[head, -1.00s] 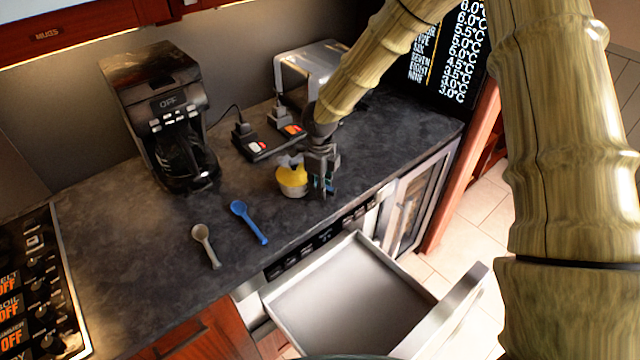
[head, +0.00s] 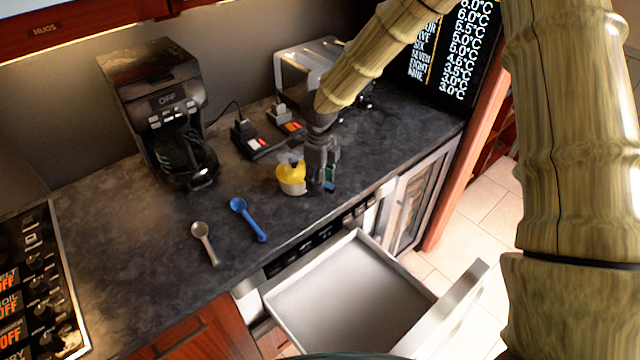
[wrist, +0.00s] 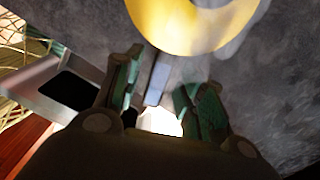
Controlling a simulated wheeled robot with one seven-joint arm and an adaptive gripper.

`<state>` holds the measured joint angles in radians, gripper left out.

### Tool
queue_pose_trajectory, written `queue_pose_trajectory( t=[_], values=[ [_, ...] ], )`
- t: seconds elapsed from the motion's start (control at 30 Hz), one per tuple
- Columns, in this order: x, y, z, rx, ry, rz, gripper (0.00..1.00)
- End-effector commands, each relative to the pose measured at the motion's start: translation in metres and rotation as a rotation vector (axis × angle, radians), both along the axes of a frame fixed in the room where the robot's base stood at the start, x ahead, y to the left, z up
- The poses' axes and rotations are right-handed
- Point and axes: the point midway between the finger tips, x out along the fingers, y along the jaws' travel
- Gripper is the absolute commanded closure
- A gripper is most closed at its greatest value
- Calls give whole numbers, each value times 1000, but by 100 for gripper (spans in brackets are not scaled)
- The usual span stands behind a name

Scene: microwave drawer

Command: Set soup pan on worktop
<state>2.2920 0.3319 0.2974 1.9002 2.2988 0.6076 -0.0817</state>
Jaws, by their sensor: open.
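The soup pan (head: 291,178) appears as a small pot with a yellow top and pale side, upright on the dark worktop (head: 130,235) near its front edge. In the wrist view its round yellow top (wrist: 190,22) shows at the upper middle, cut off by the frame. My gripper (head: 324,184) is just right of the pan, low over the worktop. In the wrist view the green-padded fingers of my gripper (wrist: 160,100) are apart. A blue-grey bar, perhaps the pan's handle, lies between them; whether they touch it I cannot tell.
An open, empty drawer (head: 345,295) juts out below the worktop. A blue spoon (head: 248,220) and a grey spoon (head: 205,243) lie left of the pan. A coffee maker (head: 160,110), a toaster (head: 300,62) and plugged sockets (head: 262,143) stand behind.

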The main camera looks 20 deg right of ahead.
Motion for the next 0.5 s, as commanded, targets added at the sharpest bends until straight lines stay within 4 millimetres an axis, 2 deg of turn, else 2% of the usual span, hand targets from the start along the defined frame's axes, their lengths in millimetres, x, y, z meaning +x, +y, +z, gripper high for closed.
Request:
queue_pose_trajectory(
  t=[0.5],
  values=[
    [1,0,85,3,-4,-1,60]
  ],
)
